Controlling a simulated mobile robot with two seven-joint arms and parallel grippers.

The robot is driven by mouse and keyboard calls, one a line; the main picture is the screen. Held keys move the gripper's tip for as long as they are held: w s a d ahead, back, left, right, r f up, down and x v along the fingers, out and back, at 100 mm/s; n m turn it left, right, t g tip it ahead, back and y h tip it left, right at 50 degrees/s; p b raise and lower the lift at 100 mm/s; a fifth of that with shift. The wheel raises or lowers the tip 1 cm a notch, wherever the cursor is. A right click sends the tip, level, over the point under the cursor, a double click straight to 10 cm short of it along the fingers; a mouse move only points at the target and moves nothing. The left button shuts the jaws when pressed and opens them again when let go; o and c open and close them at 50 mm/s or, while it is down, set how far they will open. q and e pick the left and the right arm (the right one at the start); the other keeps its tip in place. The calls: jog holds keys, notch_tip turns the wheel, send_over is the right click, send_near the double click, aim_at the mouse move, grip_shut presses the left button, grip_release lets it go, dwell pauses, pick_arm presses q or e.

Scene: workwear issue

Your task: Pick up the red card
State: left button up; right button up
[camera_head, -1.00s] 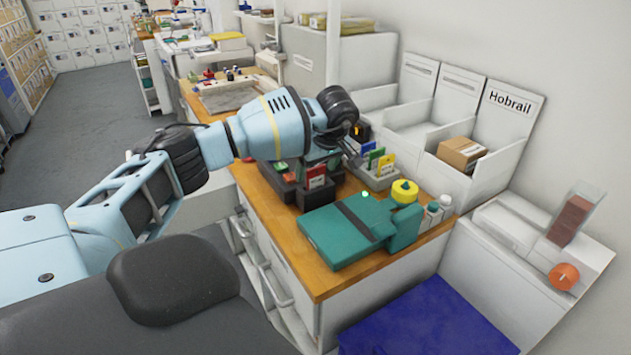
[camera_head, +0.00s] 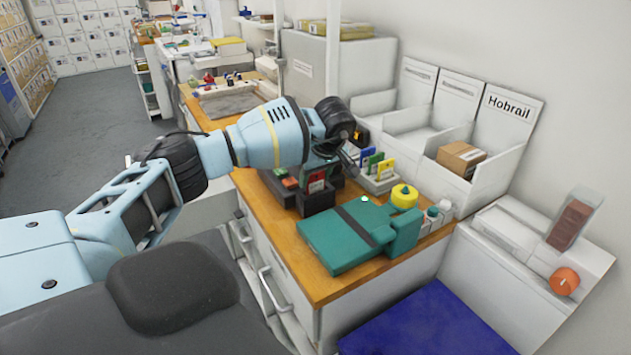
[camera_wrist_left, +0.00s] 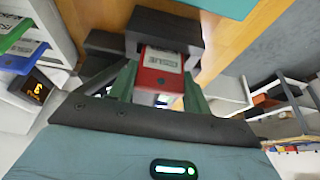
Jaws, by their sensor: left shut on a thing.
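The red card (camera_head: 317,182) stands in a black holder (camera_head: 316,200) on the wooden counter. In the left wrist view the red card (camera_wrist_left: 160,72), with a white printed label, lies between the green fingers of my left gripper (camera_wrist_left: 160,92). The gripper is shut on the card, and the black holder (camera_wrist_left: 180,27) is right at the card's far end. I cannot tell whether the card is clear of its slot. In the head view my left gripper (camera_head: 330,158) is partly hidden by its own wrist. My right gripper is not in view.
Green, blue and yellow cards (camera_head: 373,163) stand in a pale rack just right of the gripper. A teal flat item (camera_head: 345,240), a yellow round container (camera_head: 404,197) and small bottles (camera_head: 438,212) are nearer the front. White bins (camera_head: 455,135) line the wall.

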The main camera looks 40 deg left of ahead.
pick_arm(q)
jog(key=shift+r, duration=0.15)
notch_tip(320, 180, up, 3)
jog(key=shift+r, duration=0.2)
jog(key=s+d, duration=0.3)
jog(key=s, duration=0.4)
jog(key=s+d+r, duration=0.1)
jog(key=s+d, duration=0.3)
jog(key=s, duration=0.3)
jog(key=shift+s+r, duration=0.15)
jog(key=shift+d, duration=0.1)
jog(key=d+f+m+t+h, duration=0.2)
jog(key=d+m+t+h, duration=0.1)
jog(key=d+m, duration=1.1)
jog(key=d+h, duration=0.1)
jog(key=d, duration=0.4)
jog(key=shift+f+m, duration=0.35)
jog(key=shift+m, duration=0.05)
jog(key=shift+s, duration=0.2)
